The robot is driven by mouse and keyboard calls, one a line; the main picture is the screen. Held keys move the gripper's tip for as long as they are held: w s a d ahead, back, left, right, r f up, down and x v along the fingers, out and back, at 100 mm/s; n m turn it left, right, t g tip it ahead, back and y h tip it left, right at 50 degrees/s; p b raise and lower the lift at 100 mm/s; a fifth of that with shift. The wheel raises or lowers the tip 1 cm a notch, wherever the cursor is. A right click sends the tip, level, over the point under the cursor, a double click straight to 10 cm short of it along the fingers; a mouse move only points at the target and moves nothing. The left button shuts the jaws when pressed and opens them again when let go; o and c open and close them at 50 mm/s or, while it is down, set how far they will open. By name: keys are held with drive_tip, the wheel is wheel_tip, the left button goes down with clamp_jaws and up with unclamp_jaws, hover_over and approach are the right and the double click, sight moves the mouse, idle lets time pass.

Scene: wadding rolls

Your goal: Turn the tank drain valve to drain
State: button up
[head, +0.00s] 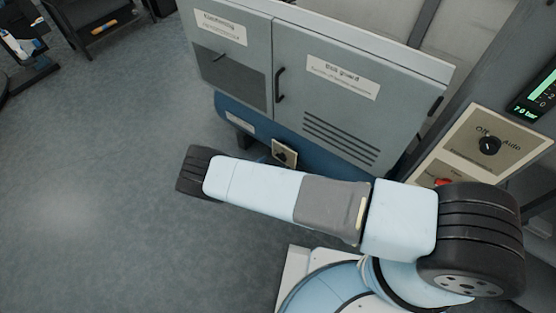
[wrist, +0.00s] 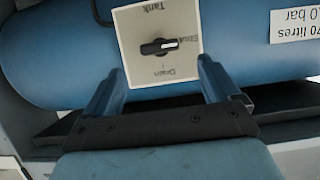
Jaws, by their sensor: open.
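The drain valve (wrist: 159,47) is a black knob on a cream plate (wrist: 135,30) on the blue tank (wrist: 60,50). In the wrist view the plate's lettering is upside down, with "Tank" at the top, "Drain" at the bottom and a partly hidden word at the right. The knob lies roughly level, its pale mark towards the right. My gripper (wrist: 160,70) is open and empty, its fingers near the plate's lower left and right corners, apart from the knob.
A grey cabinet (head: 290,90) with vents and handles stands above the blue tank. A dark trolley (head: 95,25) stands at the far upper left. The floor at left is clear.

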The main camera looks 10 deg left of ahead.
sight(280, 158)
drive_tip(key=shift+x, duration=3.1)
drive_tip(key=shift+c, duration=0.2)
drive_tip(key=c, duration=1)
